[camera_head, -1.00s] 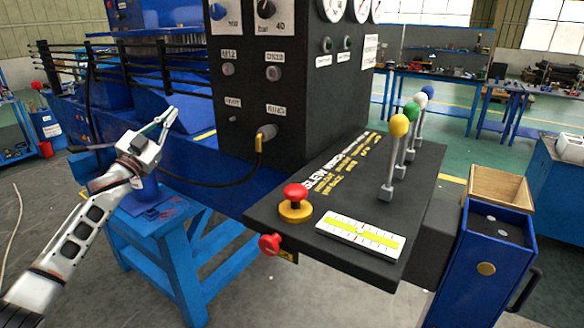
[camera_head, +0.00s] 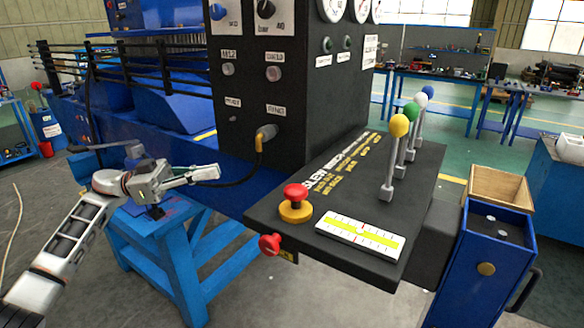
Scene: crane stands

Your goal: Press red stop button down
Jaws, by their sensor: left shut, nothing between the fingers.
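The red stop button (camera_head: 295,193) is a mushroom knob on a yellow base, on top of the black control panel (camera_head: 375,255) near its front left corner. A second red knob (camera_head: 270,243) sticks out from the panel's front edge, below and left of the first. My left gripper (camera_head: 216,173) is shut and empty. It points right, in the air left of the panel, apart from both red knobs. My right gripper is not in view.
Levers with yellow (camera_head: 399,126), green and white balls rise from the panel. A white level gauge (camera_head: 360,236) lies right of the button. A black cable (camera_head: 240,180) runs from the upright cabinet behind my gripper. A blue stand (camera_head: 185,250) is below my arm.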

